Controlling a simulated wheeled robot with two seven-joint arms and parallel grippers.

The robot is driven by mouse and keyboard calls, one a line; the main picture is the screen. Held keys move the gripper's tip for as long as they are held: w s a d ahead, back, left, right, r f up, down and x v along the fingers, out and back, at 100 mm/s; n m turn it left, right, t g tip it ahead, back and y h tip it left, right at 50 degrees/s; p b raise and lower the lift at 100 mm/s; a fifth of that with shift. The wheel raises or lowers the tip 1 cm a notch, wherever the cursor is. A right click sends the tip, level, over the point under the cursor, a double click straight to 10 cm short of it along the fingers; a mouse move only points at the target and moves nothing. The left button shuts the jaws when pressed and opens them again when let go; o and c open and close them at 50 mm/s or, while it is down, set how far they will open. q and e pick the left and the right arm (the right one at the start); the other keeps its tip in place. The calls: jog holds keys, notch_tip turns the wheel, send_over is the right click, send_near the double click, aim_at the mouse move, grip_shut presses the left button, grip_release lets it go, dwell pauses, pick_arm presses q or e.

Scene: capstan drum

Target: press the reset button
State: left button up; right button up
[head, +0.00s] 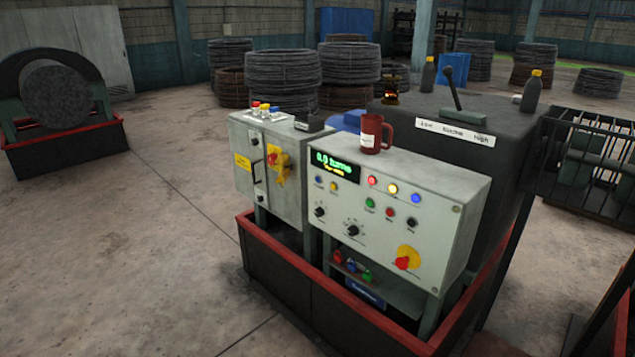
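The grey control panel (450,245) stands right of centre, with a green digital display (335,166) at its upper left. Its face carries a red round light or button (372,180), an amber one (392,188) and a blue one (416,198). Below them are a green button (369,203), a red button (390,212) and a black button (411,222). A smaller blue one (319,180) and yellow one (333,186) sit under the display. The labels are too small to read, so I cannot tell which is the reset button. Neither gripper is in view.
A red mug (374,134) stands on the panel's top. A red knob on a yellow plate (406,259) sits low right. A grey cabinet (245,148) with a yellow-and-red switch (279,164) adjoins at left. A red-rimmed base (380,318) surrounds the stand. Floor at left is clear.

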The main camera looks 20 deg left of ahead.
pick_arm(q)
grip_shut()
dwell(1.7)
